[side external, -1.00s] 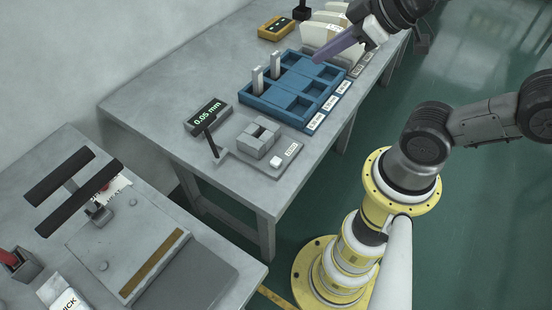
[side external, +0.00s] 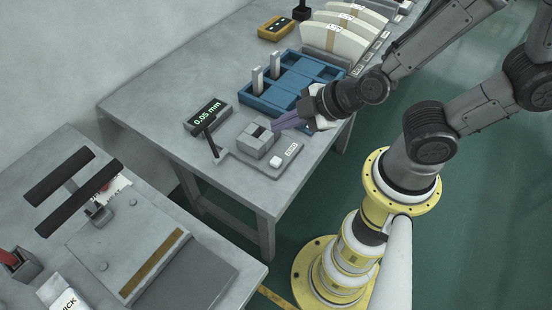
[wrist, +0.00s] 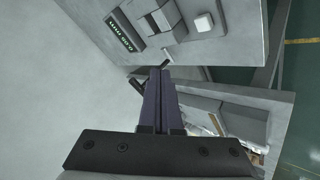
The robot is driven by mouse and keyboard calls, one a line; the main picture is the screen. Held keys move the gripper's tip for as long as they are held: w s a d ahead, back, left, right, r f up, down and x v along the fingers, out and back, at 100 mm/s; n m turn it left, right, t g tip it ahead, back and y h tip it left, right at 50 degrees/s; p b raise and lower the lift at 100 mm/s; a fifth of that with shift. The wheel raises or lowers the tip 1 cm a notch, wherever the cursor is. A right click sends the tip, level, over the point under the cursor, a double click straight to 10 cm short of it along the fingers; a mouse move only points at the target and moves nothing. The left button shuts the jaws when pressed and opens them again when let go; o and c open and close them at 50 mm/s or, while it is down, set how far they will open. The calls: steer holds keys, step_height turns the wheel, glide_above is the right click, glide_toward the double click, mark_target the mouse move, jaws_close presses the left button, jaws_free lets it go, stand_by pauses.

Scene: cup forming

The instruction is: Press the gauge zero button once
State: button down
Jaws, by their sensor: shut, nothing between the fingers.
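The gauge (side external: 256,160) is a grey plate with a grey block on it, on the long table. Its white square button (side external: 276,161) sits near the plate's front right corner beside a small label; the button (wrist: 203,22) also shows at the top of the wrist view. A display (side external: 208,114) behind the plate reads 0.05 mm. My gripper (side external: 274,128) has purple fingers, shut and empty, pointing left in the side view near the grey block, apart from the button. In the wrist view the fingers (wrist: 160,72) lie together, with the button up and right of their tips.
A blue compartment tray (side external: 288,80) with upright grey pieces stands behind the gauge, partly hidden by my arm. A dark lever (side external: 211,143) rises at the plate's left. A second table with a black-barred device (side external: 75,190) stands at the left.

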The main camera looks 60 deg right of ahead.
mark_target(281, 161)
stand_by(0.3)
steer(key=shift+f, duration=4.4)
steer(key=shift+f, duration=0.4)
steer(key=shift+f, duration=0.55)
steer(key=shift+r, duration=0.95)
steer(key=shift+r, duration=2.55)
